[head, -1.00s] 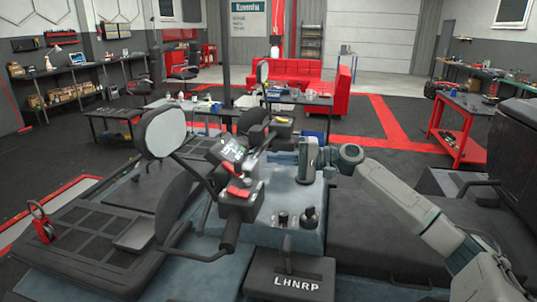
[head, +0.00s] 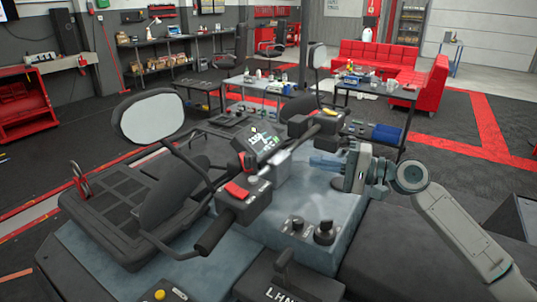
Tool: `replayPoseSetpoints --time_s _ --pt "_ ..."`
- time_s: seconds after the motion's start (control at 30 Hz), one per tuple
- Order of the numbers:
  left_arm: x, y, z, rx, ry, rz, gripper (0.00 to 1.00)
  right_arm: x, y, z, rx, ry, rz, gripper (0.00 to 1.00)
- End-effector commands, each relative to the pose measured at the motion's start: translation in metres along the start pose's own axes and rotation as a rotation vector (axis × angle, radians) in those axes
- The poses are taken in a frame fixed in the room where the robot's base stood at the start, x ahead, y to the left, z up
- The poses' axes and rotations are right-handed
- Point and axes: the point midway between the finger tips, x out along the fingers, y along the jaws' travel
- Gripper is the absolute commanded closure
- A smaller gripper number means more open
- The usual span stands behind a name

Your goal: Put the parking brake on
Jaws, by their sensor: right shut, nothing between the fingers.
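The vehicle has a handlebar with a small lit display (head: 258,142) at its middle. The near grip (head: 215,236) has a lever (head: 172,247) in front of it and a control block with a red switch (head: 237,190). The far grip (head: 300,127) has another control block (head: 328,121). I cannot tell which part is the parking brake. My right gripper (head: 316,164) is shut and empty, above the blue-grey body, right of the display and pointing left. It seems clear of the handlebar. My left gripper is not in view.
Two knobs (head: 322,232) and a gear selector (head: 285,268) sit on the body near me. A yellow button (head: 160,295) is at the bottom left. A round-cornered mirror (head: 150,116) sticks up at the left. Work tables (head: 370,90) stand beyond the vehicle.

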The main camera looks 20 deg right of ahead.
Motion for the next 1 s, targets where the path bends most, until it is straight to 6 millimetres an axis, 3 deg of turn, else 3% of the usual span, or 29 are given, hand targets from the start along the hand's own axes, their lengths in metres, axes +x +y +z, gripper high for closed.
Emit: replayPoseSetpoints --time_s 0.37,1.0 --pt "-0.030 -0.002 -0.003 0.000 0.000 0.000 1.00 0.024 -0.006 0.000 0.003 -0.001 -0.006 1.00" --pt "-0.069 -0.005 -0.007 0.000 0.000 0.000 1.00 0.105 -0.004 0.004 0.004 -0.003 -0.004 1.00"
